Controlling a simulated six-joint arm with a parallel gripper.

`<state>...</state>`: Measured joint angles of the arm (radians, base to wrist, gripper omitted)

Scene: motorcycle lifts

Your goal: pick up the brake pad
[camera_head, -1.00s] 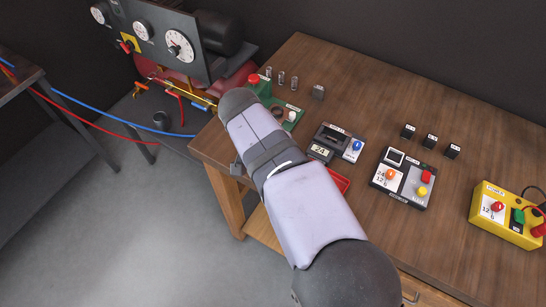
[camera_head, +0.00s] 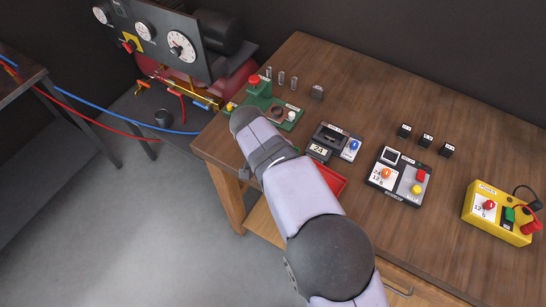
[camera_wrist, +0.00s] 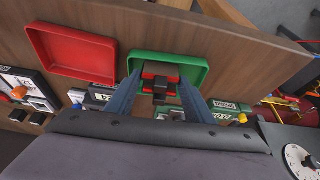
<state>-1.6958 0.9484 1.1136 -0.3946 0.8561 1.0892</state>
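In the wrist view, a small dark block with red parts, which looks like the brake pad (camera_wrist: 160,77), shows between the two fingers of my gripper (camera_wrist: 160,84). It appears in front of the green tray (camera_wrist: 196,68) and overlaps its lower rim. The fingers straddle the block closely, one on each side. I cannot tell whether they press on it, or whether it rests in the tray or hangs above it. In the head view my arm hides the gripper and the block.
A red tray (camera_head: 330,178) lies on the wooden bench (camera_head: 365,105) near its front edge. A green device (camera_head: 264,105), a black device with a blue knob (camera_head: 332,140), a black control box (camera_head: 400,178) and a yellow box (camera_head: 490,211) stand close by.

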